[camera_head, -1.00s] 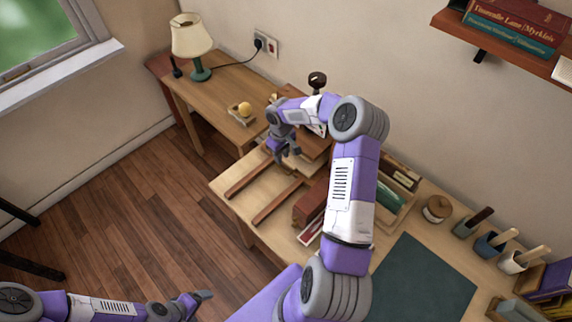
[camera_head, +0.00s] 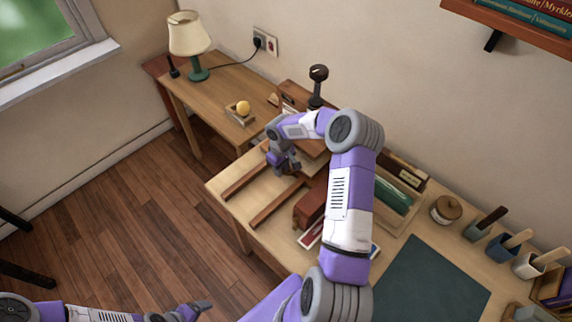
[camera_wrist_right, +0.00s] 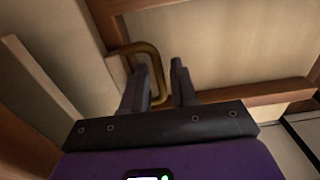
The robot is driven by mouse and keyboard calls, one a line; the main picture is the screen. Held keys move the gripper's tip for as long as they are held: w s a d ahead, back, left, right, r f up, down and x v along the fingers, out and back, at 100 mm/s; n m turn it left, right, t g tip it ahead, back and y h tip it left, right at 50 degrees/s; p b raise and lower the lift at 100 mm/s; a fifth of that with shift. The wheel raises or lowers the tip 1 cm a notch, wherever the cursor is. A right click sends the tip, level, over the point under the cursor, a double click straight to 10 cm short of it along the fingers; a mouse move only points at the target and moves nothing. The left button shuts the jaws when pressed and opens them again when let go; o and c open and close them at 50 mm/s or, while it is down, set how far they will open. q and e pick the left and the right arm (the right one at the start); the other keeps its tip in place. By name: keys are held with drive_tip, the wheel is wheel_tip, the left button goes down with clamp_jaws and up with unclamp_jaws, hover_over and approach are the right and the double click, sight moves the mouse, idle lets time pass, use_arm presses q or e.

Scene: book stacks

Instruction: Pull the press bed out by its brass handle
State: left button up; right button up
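The wooden press (camera_head: 290,93) with its dark knobbed lever stands at the back of the light wood table. Part of the press bed (camera_head: 313,147) shows behind my right arm, and two wooden rails (camera_head: 277,204) run forward from it. The brass handle (camera_wrist_right: 157,62) is a bent bar in the right wrist view. My right gripper (camera_head: 287,171) is low at the front of the bed. In the wrist view its fingers (camera_wrist_right: 160,87) are apart, with part of the handle showing between them; firm contact is not visible. My left gripper (camera_head: 203,306) is far away, low over the floor; its opening is unclear.
Red books (camera_head: 310,207) stand close to the right rail. A green mat (camera_head: 430,285), a round jar (camera_head: 446,208) and several tool cups (camera_head: 490,246) are further right. Floor in front is clear.

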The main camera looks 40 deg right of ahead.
clamp_jaws()
drive_tip(key=shift+a, duration=0.15)
drive_tip(key=shift+s+a+b, duration=0.15)
drive_tip(key=shift+a+b, duration=0.25)
drive_tip(key=shift+a, duration=1)
drive_tip(key=shift+s+a+b, duration=0.15)
drive_tip(key=shift+a+b, duration=0.25)
drive_tip(key=shift+a, duration=0.95)
drive_tip(key=shift+s+a+b, duration=0.25)
drive_tip(key=shift+a+b, duration=0.85)
drive_tip(key=shift+a, duration=1.7)
drive_tip(key=shift+s+a+b, duration=0.2)
drive_tip(key=shift+a+b, duration=0.9)
drive_tip(key=shift+a, duration=1.75)
drive_tip(key=shift+s+a+b, duration=0.25)
drive_tip(key=shift+a+b, duration=0.85)
drive_tip(key=shift+a, duration=1.7)
unclamp_jaws()
drive_tip(key=shift+r, duration=0.15)
